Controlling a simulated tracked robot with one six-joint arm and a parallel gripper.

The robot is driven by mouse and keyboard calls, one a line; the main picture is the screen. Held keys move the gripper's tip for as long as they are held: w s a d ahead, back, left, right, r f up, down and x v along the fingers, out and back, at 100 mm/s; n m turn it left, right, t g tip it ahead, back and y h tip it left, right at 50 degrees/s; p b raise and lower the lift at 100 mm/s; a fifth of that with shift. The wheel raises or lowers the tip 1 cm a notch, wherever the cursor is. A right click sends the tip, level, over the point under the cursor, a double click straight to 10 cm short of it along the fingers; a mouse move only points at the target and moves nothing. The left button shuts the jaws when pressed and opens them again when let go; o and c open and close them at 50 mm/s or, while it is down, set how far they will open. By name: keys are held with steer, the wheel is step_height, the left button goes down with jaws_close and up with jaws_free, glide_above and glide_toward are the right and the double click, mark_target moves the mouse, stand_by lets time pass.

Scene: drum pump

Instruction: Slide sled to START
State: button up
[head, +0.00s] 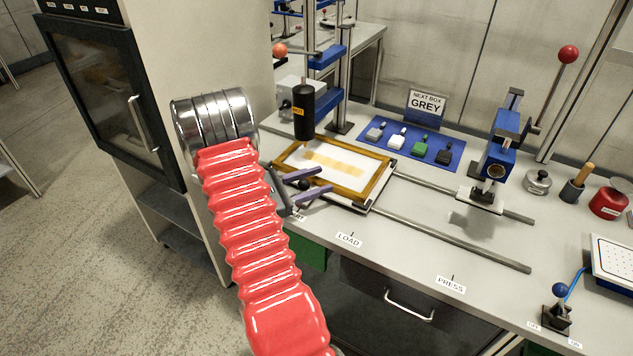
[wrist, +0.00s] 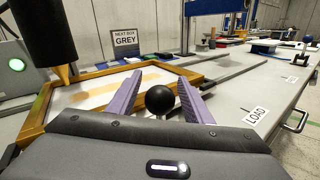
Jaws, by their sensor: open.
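The sled carries a wooden frame (head: 381,188) around a white sheet with a yellowish strip, at the left part of two grey rails. The frame also shows in the wrist view (wrist: 32,130). A black ball knob (wrist: 160,99) stands at the sled's near side. My gripper (head: 324,179) is open, its purple fingers at the frame's near left edge. In the wrist view the fingers (wrist: 157,80) lie on either side of the knob; I cannot tell whether they touch it. The START label (head: 298,216) is mostly hidden behind my gripper. The LOAD label (head: 348,240) is on the bench edge, right of START.
A black cylinder marked HOT (head: 303,122) hangs above the frame's left end. A blue press (head: 497,155) stands over the rails farther right, beyond the PRESS label (head: 451,285). A blue mat (head: 424,163) with small blocks lies behind. The rails between sled and press look clear.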

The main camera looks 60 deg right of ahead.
steer(key=v, duration=1.3)
steer(key=shift+w+a, duration=0.2)
steer(key=shift+a, duration=0.05)
steer(key=s+a+r+m+t+y, duration=0.1)
steer(key=a+r+t+y, duration=0.3)
steer(key=a, duration=0.9)
steer(key=s+a+r+m+t+y, duration=0.1)
steer(key=a+r+m+t+y, duration=0.3)
steer(key=a, duration=0.9)
steer(key=s+a+r+m+t+y, duration=0.2)
steer(key=a+r+t+y, duration=0.4)
steer(key=a, duration=0.8)
step_height(320, 180, up, 2)
steer(key=m+t, duration=0.1)
steer(key=t, duration=0.2)
steer(key=shift+r, duration=0.2)
